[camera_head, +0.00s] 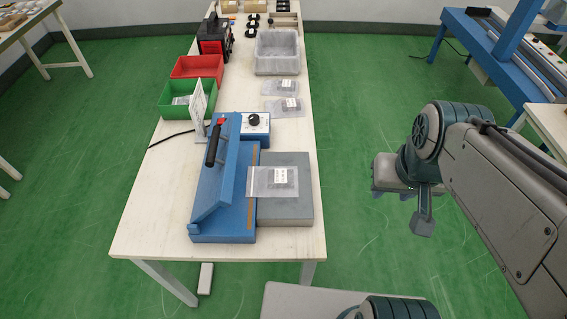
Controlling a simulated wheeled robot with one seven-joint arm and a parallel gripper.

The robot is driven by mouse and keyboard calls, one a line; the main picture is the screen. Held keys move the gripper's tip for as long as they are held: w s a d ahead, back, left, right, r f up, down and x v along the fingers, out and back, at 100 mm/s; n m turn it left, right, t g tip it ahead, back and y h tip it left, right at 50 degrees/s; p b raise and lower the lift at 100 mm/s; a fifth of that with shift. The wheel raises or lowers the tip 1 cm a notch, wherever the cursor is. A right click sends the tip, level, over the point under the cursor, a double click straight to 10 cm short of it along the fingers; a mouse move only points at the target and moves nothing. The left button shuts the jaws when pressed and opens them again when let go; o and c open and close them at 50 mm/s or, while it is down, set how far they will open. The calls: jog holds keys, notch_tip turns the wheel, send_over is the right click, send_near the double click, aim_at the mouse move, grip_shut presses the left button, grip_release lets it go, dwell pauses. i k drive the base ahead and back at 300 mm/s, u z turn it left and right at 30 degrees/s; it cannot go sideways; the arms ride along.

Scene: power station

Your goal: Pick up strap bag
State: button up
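A clear plastic bag with a white label (272,183) lies flat on the grey block beside the blue sealer, at the near end of the long table. Two similar clear bags, one (280,88) behind the other (285,107), lie farther back on the tabletop. The labels are too small to read, so I cannot tell which is the strap bag. My gripper (392,193) hangs to the right of the table over the green floor, apart from every bag. Its fingers are mostly hidden under its body, and nothing shows in it.
The blue sealer (222,195) with a raised lever arm stands left of the grey block (288,213). Green (174,109) and red (198,67) bins and a clear grey bin (277,52) stand farther back. Bare tabletop (150,225) shows at the near left.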

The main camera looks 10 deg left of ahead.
aim_at(261, 182)
jog(key=k, duration=0.4)
jog(key=z, duration=0.95)
jog(key=i, duration=2.4)
jog(key=u, duration=3.75)
jog(key=i, duration=0.5)
jog(key=z, duration=0.1)
